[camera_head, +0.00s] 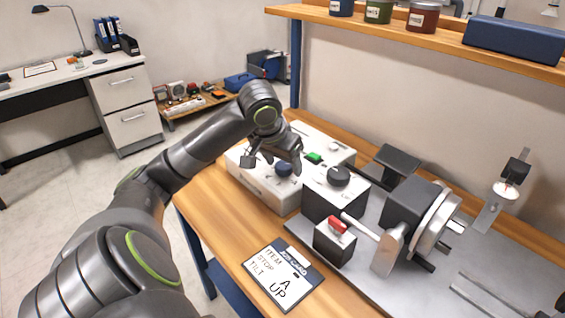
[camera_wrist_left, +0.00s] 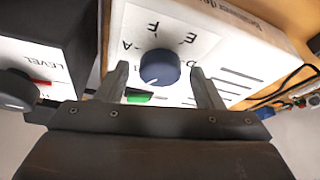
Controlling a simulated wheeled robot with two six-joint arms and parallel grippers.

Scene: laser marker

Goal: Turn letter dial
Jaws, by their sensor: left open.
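The letter dial is a round dark blue knob (camera_head: 284,169) on top of the white box (camera_head: 262,191). In the left wrist view the knob (camera_wrist_left: 160,67) has printed letters around it, A, F, E and D among them. A small white mark on the knob points down and left in that view; the letter there is hard to read. My left gripper (camera_head: 272,160) is open above the dial. Its fingers (camera_wrist_left: 160,82) show on either side of the knob, apart from it in the picture; whether they reach down to its height I cannot tell. My right gripper is not in view.
A green button (camera_head: 314,157) sits close to the dial. A black box with a dark knob (camera_head: 339,176), a red rocker switch (camera_head: 337,224) and a machine with a round chuck (camera_head: 435,220) stand to the right. A job card (camera_head: 282,273) reading "A" and "UP" lies in front.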

